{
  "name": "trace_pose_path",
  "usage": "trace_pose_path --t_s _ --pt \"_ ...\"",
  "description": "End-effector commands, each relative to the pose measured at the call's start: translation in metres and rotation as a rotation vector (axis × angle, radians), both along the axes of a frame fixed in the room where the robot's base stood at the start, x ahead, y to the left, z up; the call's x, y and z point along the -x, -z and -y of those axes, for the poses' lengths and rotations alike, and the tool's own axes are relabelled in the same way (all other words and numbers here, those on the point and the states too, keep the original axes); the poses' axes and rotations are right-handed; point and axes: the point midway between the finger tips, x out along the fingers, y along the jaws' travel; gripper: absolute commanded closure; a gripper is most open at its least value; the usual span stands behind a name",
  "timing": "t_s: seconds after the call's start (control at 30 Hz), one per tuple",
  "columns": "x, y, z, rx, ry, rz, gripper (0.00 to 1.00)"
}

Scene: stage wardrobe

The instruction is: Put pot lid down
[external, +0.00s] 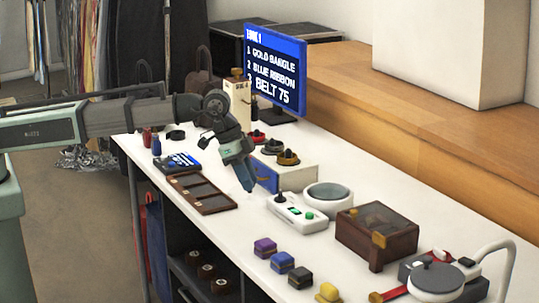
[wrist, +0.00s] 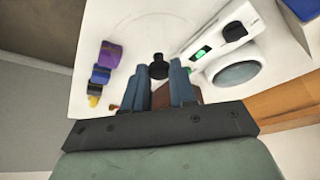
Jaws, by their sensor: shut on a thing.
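My gripper (external: 246,184) points down over the white table, just right of the brown compartment tray. In the wrist view its blue-grey fingers (wrist: 159,76) are closed on a small black knob (wrist: 157,66) between their tips. The knob appears to belong to the pot lid (wrist: 152,30), whose pale disc is barely distinct against the white tabletop. In the external view the lid is hard to make out below the fingertips. I cannot tell whether it touches the table.
The brown tray (external: 202,192) lies left of my gripper. A white device with a green button (external: 297,212), a round white dish (external: 328,195) and a brown box (external: 378,231) stand to the right. Small coloured blocks (external: 283,262) line the front edge. A blue-fronted box (external: 285,176) is behind.

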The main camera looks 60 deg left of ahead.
Motion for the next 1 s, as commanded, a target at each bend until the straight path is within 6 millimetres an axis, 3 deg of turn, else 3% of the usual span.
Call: trace_pose_path --t_s 0.4,1.0 --pt "0.0 0.053 0.0 0.001 -0.007 -0.005 1.0" --pt "0.0 0.098 0.0 0.003 -0.006 -0.003 1.0"
